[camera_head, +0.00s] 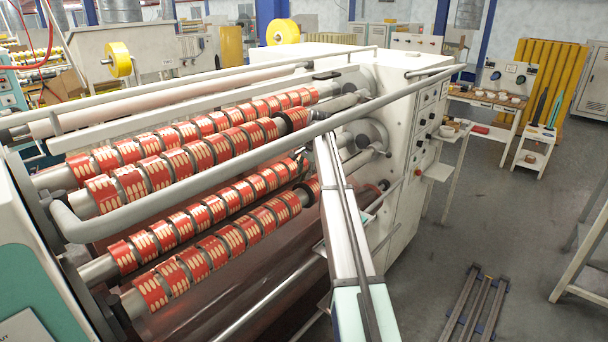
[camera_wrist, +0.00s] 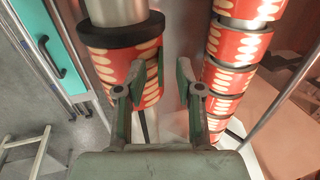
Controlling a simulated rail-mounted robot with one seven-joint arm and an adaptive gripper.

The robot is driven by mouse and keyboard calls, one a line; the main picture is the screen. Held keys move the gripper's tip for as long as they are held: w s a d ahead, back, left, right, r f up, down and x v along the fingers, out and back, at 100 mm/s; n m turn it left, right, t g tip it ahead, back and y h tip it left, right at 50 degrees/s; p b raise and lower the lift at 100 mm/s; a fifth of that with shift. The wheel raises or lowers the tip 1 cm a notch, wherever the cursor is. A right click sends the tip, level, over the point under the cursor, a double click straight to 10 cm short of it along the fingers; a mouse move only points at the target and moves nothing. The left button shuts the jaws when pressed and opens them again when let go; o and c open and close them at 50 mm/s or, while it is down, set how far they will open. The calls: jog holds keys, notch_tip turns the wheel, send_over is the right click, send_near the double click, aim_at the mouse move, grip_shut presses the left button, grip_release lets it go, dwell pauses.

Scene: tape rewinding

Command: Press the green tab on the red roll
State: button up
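Red rolls with cream oval marks sit in rows on metal shafts of the machine in the head view (camera_head: 222,148). In the wrist view a red roll (camera_wrist: 108,62) with a black ring (camera_wrist: 120,29) at its end fills the upper left. My gripper (camera_wrist: 160,70) is open and empty. Its left finger overlaps the right edge of this roll in the picture; I cannot tell if it touches. Its right finger is over the gap beside a second row of rolls (camera_wrist: 232,75). I cannot make out a green tab apart from greenish finger surfaces.
A long grey rail (camera_head: 250,160) crosses above the rolls. A teal panel with a black handle (camera_wrist: 52,56) is at the wrist view's left.

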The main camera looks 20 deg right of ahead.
jog(key=v, duration=1.1)
jog(key=shift+f, duration=0.1)
